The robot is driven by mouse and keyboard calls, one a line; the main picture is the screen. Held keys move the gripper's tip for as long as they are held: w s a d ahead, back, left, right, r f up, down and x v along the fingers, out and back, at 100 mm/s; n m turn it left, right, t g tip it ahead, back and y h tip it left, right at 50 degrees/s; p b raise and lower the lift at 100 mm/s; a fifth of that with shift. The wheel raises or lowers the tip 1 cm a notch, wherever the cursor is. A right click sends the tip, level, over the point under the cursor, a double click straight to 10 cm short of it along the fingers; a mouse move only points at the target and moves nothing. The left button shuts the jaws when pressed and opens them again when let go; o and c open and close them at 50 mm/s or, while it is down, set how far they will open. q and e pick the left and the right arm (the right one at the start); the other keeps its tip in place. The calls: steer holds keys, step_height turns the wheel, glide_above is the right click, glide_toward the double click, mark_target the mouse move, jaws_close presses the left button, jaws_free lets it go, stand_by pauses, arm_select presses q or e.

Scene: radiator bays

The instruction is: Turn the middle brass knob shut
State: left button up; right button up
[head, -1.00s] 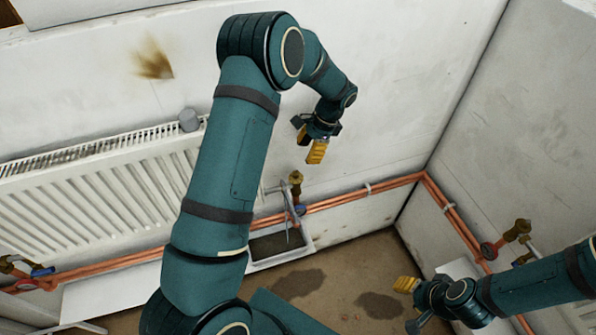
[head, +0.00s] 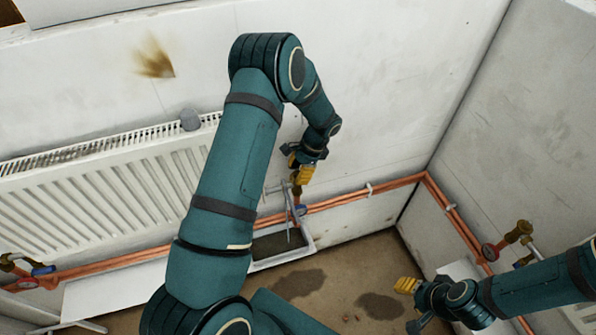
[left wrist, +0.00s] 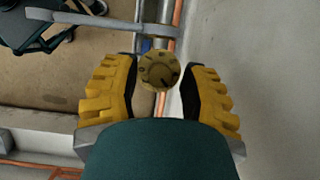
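The middle brass knob shows in the left wrist view (left wrist: 159,70) as a round, ridged cap with dark marks on top. In the head view its brass valve (head: 296,189) is largely hidden behind my left gripper (head: 302,172). In the left wrist view my left gripper (left wrist: 158,92) is open, with one yellow finger on each side of the knob. Gaps show between the knob and both fingers. My right gripper (head: 411,305) is open and empty, low at the right of the head view.
A white radiator (head: 110,190) hangs on the wall at left. Copper pipes (head: 350,197) run along the walls. Other brass valves sit at far left (head: 8,263) and on the right wall (head: 520,230).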

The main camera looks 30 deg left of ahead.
arm_select(q)
jaws_close()
